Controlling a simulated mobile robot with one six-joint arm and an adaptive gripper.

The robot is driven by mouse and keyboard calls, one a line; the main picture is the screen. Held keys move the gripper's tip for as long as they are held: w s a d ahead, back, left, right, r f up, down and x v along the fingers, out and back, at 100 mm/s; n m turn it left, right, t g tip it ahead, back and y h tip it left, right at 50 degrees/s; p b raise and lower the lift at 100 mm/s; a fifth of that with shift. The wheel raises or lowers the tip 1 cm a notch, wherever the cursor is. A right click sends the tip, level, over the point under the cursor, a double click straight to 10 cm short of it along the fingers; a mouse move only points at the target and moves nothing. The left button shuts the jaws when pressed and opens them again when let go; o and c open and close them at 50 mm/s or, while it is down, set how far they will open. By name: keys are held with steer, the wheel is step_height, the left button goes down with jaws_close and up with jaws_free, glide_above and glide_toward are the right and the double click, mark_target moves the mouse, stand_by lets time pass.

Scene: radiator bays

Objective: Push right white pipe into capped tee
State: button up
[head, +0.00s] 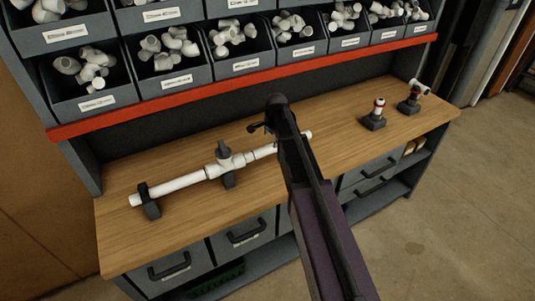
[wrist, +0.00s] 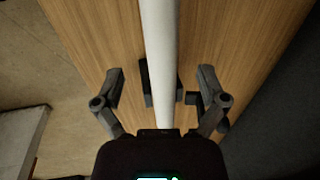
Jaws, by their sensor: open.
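The capped tee (head: 226,163) is white with a dark cap (head: 222,149) on top and sits mid-line on the bench. The right white pipe (head: 264,151) runs from the tee's right side and passes behind my arm; its far end shows beyond the arm. How deep it sits in the tee cannot be told. In the wrist view the white pipe (wrist: 160,50) runs lengthwise between the two fingers of my gripper (wrist: 160,82). The fingers are open, one on each side, with gaps to the pipe. A dark support (wrist: 148,88) lies under the pipe. My arm hides most of the gripper in the head view.
A left white pipe (head: 180,184) rests in a dark support (head: 150,207) left of the tee. Two small fittings on dark stands (head: 374,122) (head: 409,105) are at the right. Bins (head: 170,86) of white fittings hang above a red rail (head: 240,87). The front bench strip is clear.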

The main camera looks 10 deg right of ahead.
mark_target(269, 147)
steer(key=shift+w+a+f+b, duration=0.1)
steer(key=shift+w+f+b, duration=0.1)
steer(key=shift+f+b, duration=0.85)
steer(key=shift+w+a+f+b, duration=0.1)
steer(key=shift+w+f+b, duration=0.15)
steer(key=shift+f+b, duration=0.75)
steer(key=shift+w+f+b, duration=0.2)
steer(key=shift+f+b, duration=0.7)
steer(key=shift+f, duration=0.3)
steer(key=shift+s, duration=0.1)
jaws_close()
